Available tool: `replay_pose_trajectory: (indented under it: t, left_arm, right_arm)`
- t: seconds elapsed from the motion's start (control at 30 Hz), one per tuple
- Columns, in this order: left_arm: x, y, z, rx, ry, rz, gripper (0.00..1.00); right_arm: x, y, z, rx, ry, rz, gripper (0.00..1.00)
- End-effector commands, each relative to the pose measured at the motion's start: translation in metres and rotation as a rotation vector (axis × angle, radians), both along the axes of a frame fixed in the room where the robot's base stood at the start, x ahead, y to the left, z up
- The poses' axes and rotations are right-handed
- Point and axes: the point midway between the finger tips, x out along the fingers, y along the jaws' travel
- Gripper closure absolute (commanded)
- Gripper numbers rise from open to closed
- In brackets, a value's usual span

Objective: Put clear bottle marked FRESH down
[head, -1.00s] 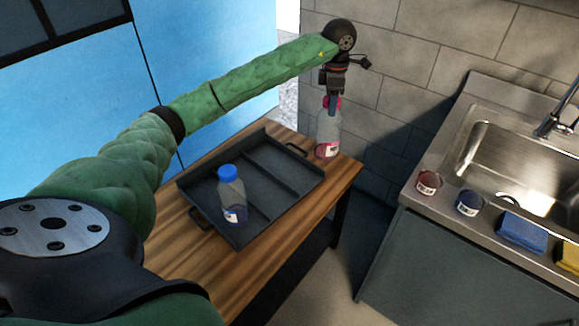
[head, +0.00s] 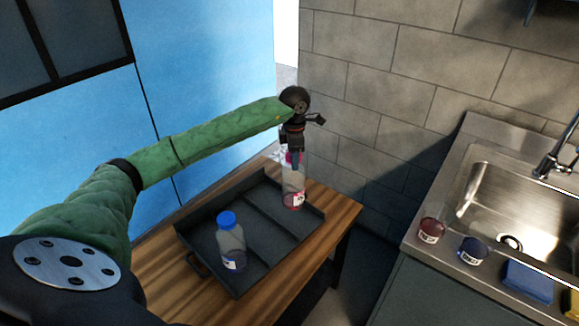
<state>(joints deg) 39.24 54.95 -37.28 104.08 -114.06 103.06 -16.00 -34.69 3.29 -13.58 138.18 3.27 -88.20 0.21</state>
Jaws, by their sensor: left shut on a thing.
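My left gripper (head: 294,158) is shut on the upper part of a clear bottle (head: 291,185) with a pinkish-red cap and a small white-and-red label. The label is too small to read. The bottle hangs upright at the right-hand end of the dark divided tray (head: 278,217), and its base appears over the end compartment. I cannot tell whether the base touches the tray. The gripper fingers partly hide the cap. My right gripper is not in view.
A blue-capped bottle (head: 230,244) stands in the tray's left compartment. The tray lies on a wooden table (head: 165,270) beside a block wall. A counter at right holds a sink (head: 510,195), a red jar (head: 430,230), a dark blue jar (head: 472,250) and a blue sponge (head: 528,281).

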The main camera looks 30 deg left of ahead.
Motion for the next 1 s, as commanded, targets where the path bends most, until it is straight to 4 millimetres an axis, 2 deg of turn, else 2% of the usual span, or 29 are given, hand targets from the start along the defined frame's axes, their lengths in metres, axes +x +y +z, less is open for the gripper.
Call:
replay_pose_trajectory:
  t: [0.13, 0.33, 0.6, 0.7, 0.9, 0.93, 1.0]
  left_arm:
    - [-0.006, 0.010, -0.007, 0.001, 0.001, 0.000, 0.93]
    - [-0.008, 0.012, -0.014, 0.000, 0.000, 0.000, 0.93]
    - [-0.008, 0.012, -0.046, -0.001, 0.001, -0.001, 0.93]
    - [-0.007, 0.012, -0.049, 0.000, -0.001, -0.001, 0.93]
    - [-0.007, 0.012, -0.049, 0.001, -0.001, -0.001, 0.93]
    - [-0.007, 0.012, -0.049, 0.001, -0.001, -0.001, 0.50]
    - [-0.007, 0.012, -0.049, 0.000, 0.000, -0.001, 0.36]
  right_arm:
    - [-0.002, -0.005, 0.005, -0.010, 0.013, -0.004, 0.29]
    - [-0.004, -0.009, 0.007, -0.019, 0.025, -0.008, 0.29]
    - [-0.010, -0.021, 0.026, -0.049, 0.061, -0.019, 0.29]
    - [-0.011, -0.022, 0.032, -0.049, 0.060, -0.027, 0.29]
    - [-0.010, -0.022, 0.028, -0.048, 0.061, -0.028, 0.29]
    - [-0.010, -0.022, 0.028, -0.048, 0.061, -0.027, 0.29]
    - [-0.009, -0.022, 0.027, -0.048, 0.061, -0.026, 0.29]
